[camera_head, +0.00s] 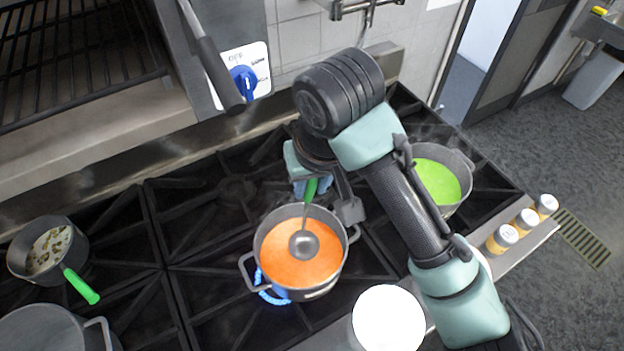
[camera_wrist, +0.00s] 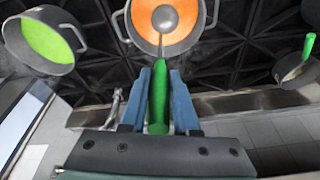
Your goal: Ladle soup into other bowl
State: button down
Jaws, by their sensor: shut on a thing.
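A ladle (camera_head: 304,242) with a green handle and a metal bowl is over the pot of orange soup (camera_head: 300,264). My gripper (camera_head: 312,186) is shut on the green handle, which also shows between the two blue fingers in the wrist view (camera_wrist: 158,100). The ladle's bowl looks grey; whether it holds soup, or touches the soup, I cannot tell. A round white thing (camera_head: 388,320), which may be a bowl or plate, is at the front edge of the stove. A second pot with green soup (camera_head: 436,181) stands to the right, partly behind my arm.
A blue flame (camera_head: 272,292) burns under the orange soup pot. A small pan with a green handle (camera_head: 48,250) and a large grey pot (camera_head: 45,330) stand at the left. Several jars (camera_head: 524,222) line the right ledge. The black grates (camera_head: 215,265) between are bare.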

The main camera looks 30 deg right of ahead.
aim_at(307, 212)
jog(key=shift+s+b+x, duration=0.25)
jog(key=shift+b+x, duration=1.2)
jog(key=shift+x, duration=0.8)
jog(key=shift+s+b+x, duration=0.2)
jog(key=shift+b+x, duration=1.25)
jog(key=shift+x, duration=0.85)
jog(key=shift+a, duration=0.15)
notch_tip(307, 212, up, 14)
jog(key=p, duration=1.4)
jog(key=shift+r, duration=0.15)
jog(key=shift+s, duration=0.15)
jog(key=s+d, duration=0.5)
jog(key=s, duration=0.6)
jog(key=s+d+b, duration=0.1)
jog(key=s+d, duration=0.3)
jog(key=s, duration=0.6)
jog(key=shift+s+d, duration=0.4)
